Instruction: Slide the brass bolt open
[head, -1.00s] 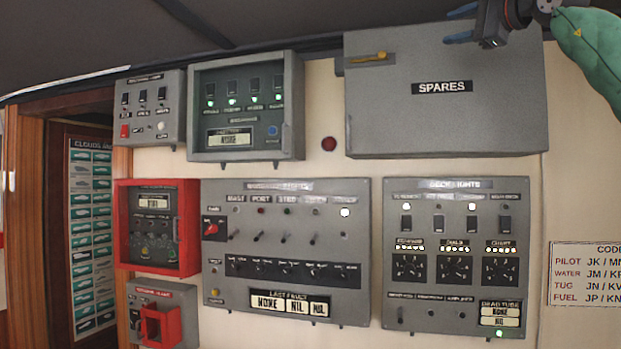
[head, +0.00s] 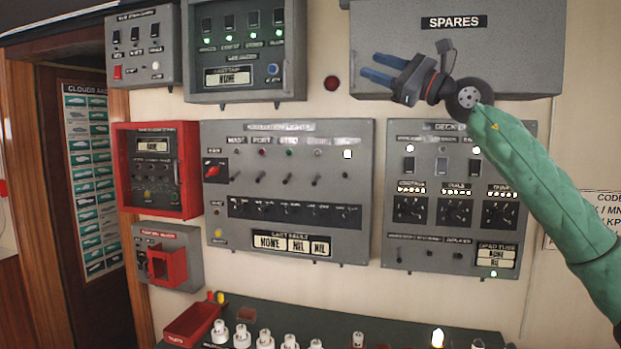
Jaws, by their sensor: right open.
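The grey SPARES cabinet (head: 520,50) is at the top of the head view, its upper part cut off by the picture edge. The brass bolt, on the cabinet's upper left, is out of view now. My right gripper (head: 370,67) is in front of the lower left of the cabinet, its blue fingers pointing left. The fingers are apart with nothing between them. My left gripper is not in view.
Grey switch panels (head: 290,215) and (head: 430,230) fill the wall below. A red-framed panel (head: 128,170) is to the left. A dark green surface (head: 270,312) below bears a red tray (head: 190,325) and several white bulb-like objects. A doorway is at far left.

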